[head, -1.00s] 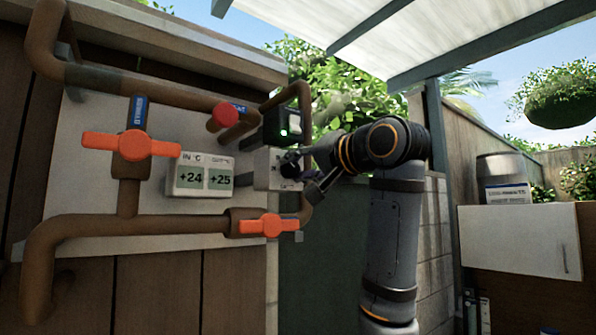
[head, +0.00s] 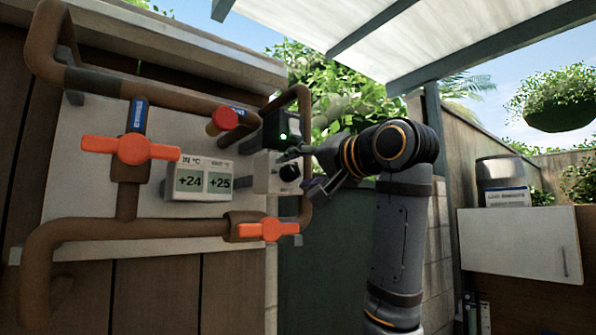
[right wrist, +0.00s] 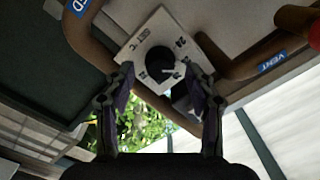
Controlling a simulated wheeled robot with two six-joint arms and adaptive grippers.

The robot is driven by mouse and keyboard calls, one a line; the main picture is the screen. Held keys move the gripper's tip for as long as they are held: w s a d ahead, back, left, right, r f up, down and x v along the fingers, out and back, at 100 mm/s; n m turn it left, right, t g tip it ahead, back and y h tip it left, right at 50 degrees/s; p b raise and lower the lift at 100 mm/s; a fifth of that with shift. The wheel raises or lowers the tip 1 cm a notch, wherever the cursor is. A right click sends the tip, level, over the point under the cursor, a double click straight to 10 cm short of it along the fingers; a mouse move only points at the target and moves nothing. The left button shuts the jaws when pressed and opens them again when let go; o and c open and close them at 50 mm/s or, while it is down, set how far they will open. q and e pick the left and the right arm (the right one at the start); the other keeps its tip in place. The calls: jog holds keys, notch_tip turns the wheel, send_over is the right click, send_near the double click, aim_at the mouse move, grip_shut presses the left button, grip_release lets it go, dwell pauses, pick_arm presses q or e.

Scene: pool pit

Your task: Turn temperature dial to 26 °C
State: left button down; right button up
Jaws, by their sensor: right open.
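The temperature dial (head: 289,172) is a round black knob on a small white box (head: 266,177) on the wall panel. In the right wrist view the dial (right wrist: 160,62) sits on its white plate (right wrist: 151,30) marked "SET °C". A pale pointer mark on it points to the lower right; the scale numbers are too blurred to read surely. My right gripper (head: 309,171) is open, just right of the dial and apart from it. In the wrist view its fingers (right wrist: 159,82) stand either side below the knob, holding nothing. My left gripper is not in view.
A display (head: 203,180) left of the box reads +24 and +25. Brown pipes (head: 128,200) with orange valve handles (head: 130,148) surround it. A dark box with a green light (head: 284,133) is just above the dial. A white cabinet (head: 520,240) stands at right.

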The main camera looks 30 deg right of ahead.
jog(key=s+d, duration=0.1)
jog(key=s, duration=1)
jog(key=shift+d, duration=0.3)
jog(key=shift+w, duration=0.1)
